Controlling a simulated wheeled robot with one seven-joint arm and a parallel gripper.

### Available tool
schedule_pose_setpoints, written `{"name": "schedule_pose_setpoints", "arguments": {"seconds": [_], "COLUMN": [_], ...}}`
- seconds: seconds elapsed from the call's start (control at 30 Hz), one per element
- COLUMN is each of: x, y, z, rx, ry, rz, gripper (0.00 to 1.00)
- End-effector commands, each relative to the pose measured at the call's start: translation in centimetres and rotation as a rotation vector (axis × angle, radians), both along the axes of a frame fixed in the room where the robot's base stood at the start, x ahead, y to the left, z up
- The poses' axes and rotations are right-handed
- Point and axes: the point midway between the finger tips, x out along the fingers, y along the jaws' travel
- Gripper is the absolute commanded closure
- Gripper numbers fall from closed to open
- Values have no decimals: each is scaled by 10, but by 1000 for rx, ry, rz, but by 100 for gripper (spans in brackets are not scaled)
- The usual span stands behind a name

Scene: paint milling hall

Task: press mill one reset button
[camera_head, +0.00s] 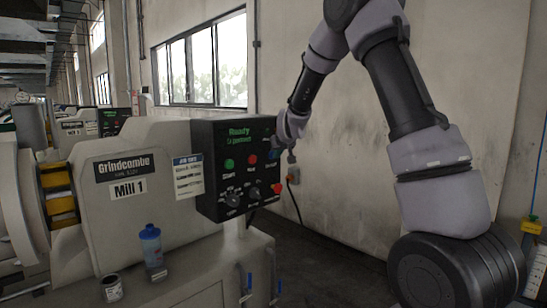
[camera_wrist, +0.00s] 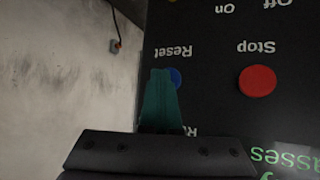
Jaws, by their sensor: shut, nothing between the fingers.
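The black control panel (camera_head: 235,195) of Mill 1 stands left of my arm in the head view. The blue Reset button (camera_wrist: 177,77) shows upside down in the wrist view, under its "Reset" label, partly hidden behind my fingertips. My gripper (camera_wrist: 162,74) is shut and empty, its teal fingers pointing at the panel and overlapping the left side of the button. I cannot tell whether they touch it. In the head view my gripper (camera_head: 274,150) is at the panel's right edge. The panel screen reads "Ready".
A red Stop button (camera_wrist: 257,81) sits beside Reset. The panel also carries a green button (camera_head: 229,164), dark knobs (camera_head: 233,199) and a red knob (camera_head: 277,188). A blue bottle (camera_head: 151,247) and a can (camera_head: 112,288) stand on the ledge below. A wall outlet (camera_head: 293,174) is behind.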

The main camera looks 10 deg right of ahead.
Motion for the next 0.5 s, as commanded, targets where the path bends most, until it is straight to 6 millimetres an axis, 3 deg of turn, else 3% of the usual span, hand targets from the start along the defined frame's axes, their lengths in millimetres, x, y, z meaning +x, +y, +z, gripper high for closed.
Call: {"name": "schedule_pose_setpoints", "arguments": {"seconds": [0.5], "x": [-14], "y": [-10], "z": [1], "rx": [0], "ry": [-1], "rz": [0], "gripper": [100]}}
